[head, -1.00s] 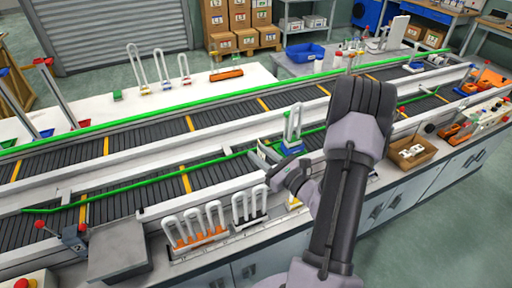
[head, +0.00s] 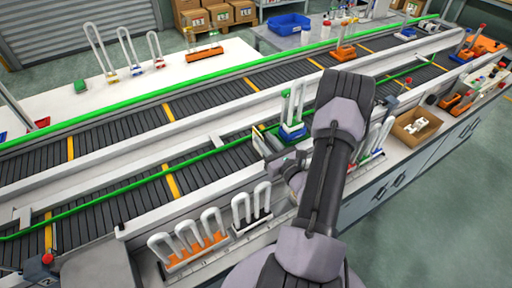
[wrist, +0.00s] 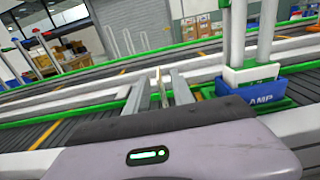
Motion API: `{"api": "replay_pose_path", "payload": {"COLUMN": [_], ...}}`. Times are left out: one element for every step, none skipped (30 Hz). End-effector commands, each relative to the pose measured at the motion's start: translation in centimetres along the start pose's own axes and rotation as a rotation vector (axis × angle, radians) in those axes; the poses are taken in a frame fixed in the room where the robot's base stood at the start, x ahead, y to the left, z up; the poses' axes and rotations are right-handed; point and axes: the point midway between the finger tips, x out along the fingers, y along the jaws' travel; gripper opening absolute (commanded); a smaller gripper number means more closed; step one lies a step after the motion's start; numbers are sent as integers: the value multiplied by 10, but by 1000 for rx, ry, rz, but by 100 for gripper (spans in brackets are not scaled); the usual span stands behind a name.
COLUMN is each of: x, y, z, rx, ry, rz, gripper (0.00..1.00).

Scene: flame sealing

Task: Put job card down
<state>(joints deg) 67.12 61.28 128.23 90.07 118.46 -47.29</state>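The job card appears as a thin, pale upright sheet (wrist: 163,88), seen nearly edge-on in the wrist view. In that view my gripper (wrist: 158,90) has its two grey fingers apart, one on each side of the card. Gaps show between the card and the fingers. In the head view my gripper (head: 268,146) is at the near conveyor's front rail, with the small card (head: 259,133) at its fingertips. What the card's lower edge rests on is hidden.
A blue-based holder with tall clear tubes (head: 293,130) stands close to the right of my gripper; it also shows in the wrist view (wrist: 262,93). Racks with orange (head: 188,243) and black (head: 252,215) bases stand on the front ledge. A cardboard box (head: 418,125) is further right.

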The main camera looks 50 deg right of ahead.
Motion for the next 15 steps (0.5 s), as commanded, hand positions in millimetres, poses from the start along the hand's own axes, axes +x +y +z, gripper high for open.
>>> {"api": "replay_pose_path", "payload": {"x": [0,0,1,4,7,13,17,23,30,36,42,51,57,62,68], "y": [0,0,0,0,0,1,1,1,2,2,3,4,4,4,3], "z": [-9,-10,-10,-10,-9,-9,-8,-8,-8,-8,-8,-9,-8,-8,-8], "rx": [0,0,-1,-1,-1,-2,-2,-3,-2,-4,-3,-3,-3,-3,-2], "ry": [0,0,0,-1,-1,-1,-1,-2,-2,-2,-3,-2,-3,-2,-2], "rz": [0,0,1,1,1,3,3,4,4,5,4,5,4,4,3], "gripper": [29,29,29,29,29,29,29,29,29,29,29,29,29,29,29]}}
